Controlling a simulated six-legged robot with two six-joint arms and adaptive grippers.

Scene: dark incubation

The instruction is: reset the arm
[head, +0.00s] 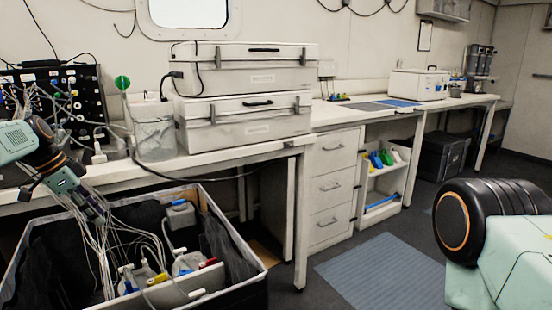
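My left arm comes in from the left with pale green and black links. Its gripper (95,210) points down to the right, over the left part of an open crate (262,275). Thin pale cables hang around and behind the gripper. Its fingers are small and dark, so I cannot tell if they are open or shut, or if they touch a cable. My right arm shows only as a large black joint and pale green link at the right edge. Its gripper is out of view.
The crate holds bottles with cables and tubes. Above it, a bench carries a wired black panel (85,92), a clear container (153,130) and two stacked grey cases (245,122). A drawer unit (333,190) stands under the bench. Floor around a blue-grey mat (385,272) is clear.

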